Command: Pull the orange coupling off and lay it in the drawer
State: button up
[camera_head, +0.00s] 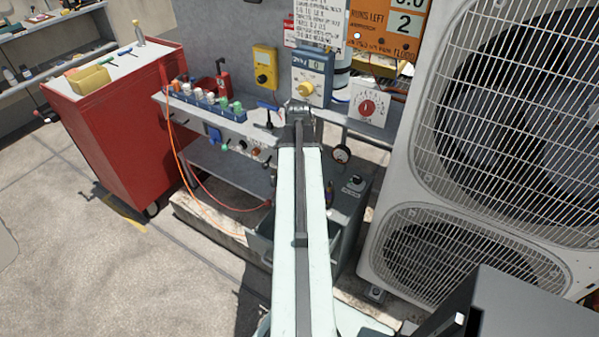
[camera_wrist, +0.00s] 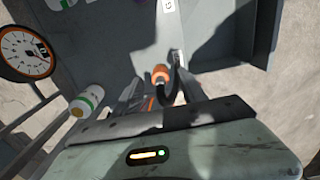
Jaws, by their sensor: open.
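The orange coupling (camera_wrist: 160,73) shows near the middle of the wrist view, beside a dark curved piece. In the head view my arm hides that spot and I cannot make the coupling out. My gripper (camera_wrist: 158,98) is open, with its dark fingers just below the coupling in the wrist view. Nothing is seen held. What looks like the open drawer (camera_wrist: 262,50) is a grey, walled box at the upper right of the wrist view. In the head view its grey side (camera_head: 258,246) shows left of my arm, low by the cabinet.
A bench (camera_head: 235,122) with bottles and meters is behind my arm. A condenser (camera_head: 425,195) blocks the right. Open floor (camera_head: 120,270) lies left.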

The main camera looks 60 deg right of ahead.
notch_tip(320, 180, down, 3)
jog(key=shift+f+b, duration=0.2)
jog(key=shift+b, duration=0.75)
jog(key=shift+r, duration=0.1)
grip_shut()
